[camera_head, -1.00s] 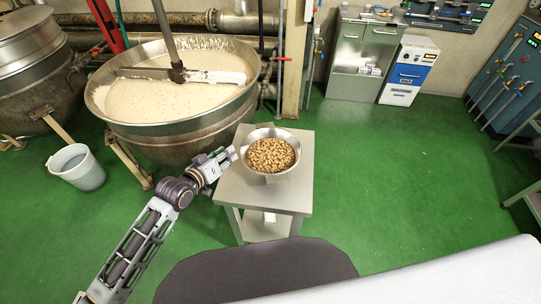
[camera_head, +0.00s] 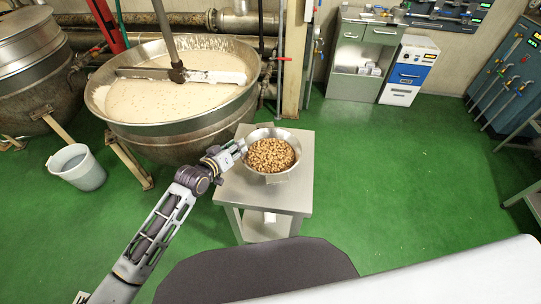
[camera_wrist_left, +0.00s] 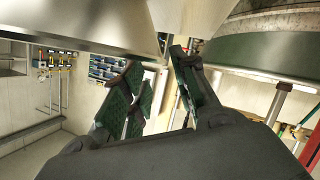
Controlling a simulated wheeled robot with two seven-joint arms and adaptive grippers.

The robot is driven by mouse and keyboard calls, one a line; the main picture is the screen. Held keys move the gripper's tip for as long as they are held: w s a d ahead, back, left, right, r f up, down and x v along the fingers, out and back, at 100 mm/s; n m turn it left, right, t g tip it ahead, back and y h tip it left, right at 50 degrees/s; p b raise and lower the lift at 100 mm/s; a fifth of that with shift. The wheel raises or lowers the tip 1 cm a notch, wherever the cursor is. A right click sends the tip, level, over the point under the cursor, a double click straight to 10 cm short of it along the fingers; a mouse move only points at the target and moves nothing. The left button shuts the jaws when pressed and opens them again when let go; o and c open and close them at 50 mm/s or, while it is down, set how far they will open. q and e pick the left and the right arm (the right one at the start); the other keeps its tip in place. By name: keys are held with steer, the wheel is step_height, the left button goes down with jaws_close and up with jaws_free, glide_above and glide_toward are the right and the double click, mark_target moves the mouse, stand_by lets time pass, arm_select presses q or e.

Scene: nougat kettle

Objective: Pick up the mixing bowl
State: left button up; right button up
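The mixing bowl (camera_head: 284,174) is a shiny metal bowl full of tan nuts, upright on a small grey table. My left gripper (camera_head: 241,145) is at the bowl's upper left rim. In the left wrist view its two fingers (camera_wrist_left: 163,80) stand apart, so it is open. Smooth metal surfaces fill the top of that view close to the fingertips; I cannot tell for certain which part is the bowl. Whether the fingers touch the rim is also unclear. My right gripper is not in view.
The small table (camera_head: 232,190) has bare top around the bowl. A large kettle (camera_head: 180,128) of pale mix with a stirrer stands behind it on the left. A grey bucket (camera_head: 83,176) is at far left. Green floor (camera_head: 390,180) is open on the right.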

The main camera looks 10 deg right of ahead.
mark_target(247, 140)
arm_select(q)
steer(key=shift+x, duration=2.6)
steer(key=shift+s, duration=0.1)
jaws_close()
steer(key=shift+r, duration=0.1)
